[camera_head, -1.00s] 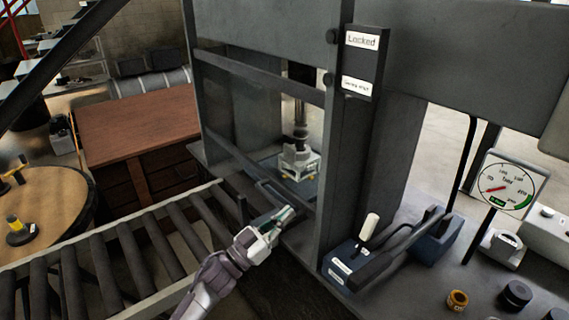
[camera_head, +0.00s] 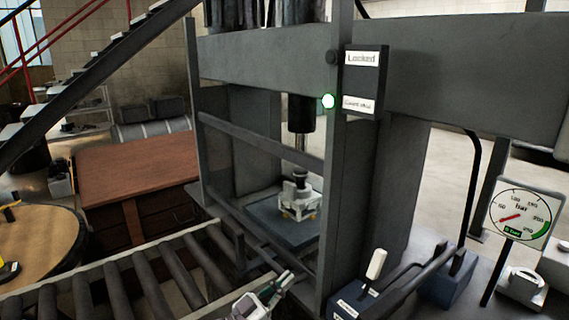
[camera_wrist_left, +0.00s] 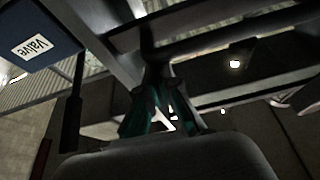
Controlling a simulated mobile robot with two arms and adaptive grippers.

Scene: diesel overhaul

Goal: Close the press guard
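The press guard (camera_head: 262,139) is a grey barred frame at the front of the press, and it stands low across the opening. Its lower bar and handle are near the roller conveyor's end. My left gripper (camera_head: 279,284) is at the bottom edge, at the guard's handle. In the left wrist view its teal-padded fingers (camera_wrist_left: 157,93) converge at a dark bar and look closed on it; the exact contact is dim. My right gripper is not in view.
A pale metal part (camera_head: 300,197) sits on the press bed under the ram. A control box with a white-knobbed lever (camera_head: 375,264) stands right of the post, and a gauge (camera_head: 522,214) is farther right. The roller conveyor (camera_head: 120,290) fills the lower left.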

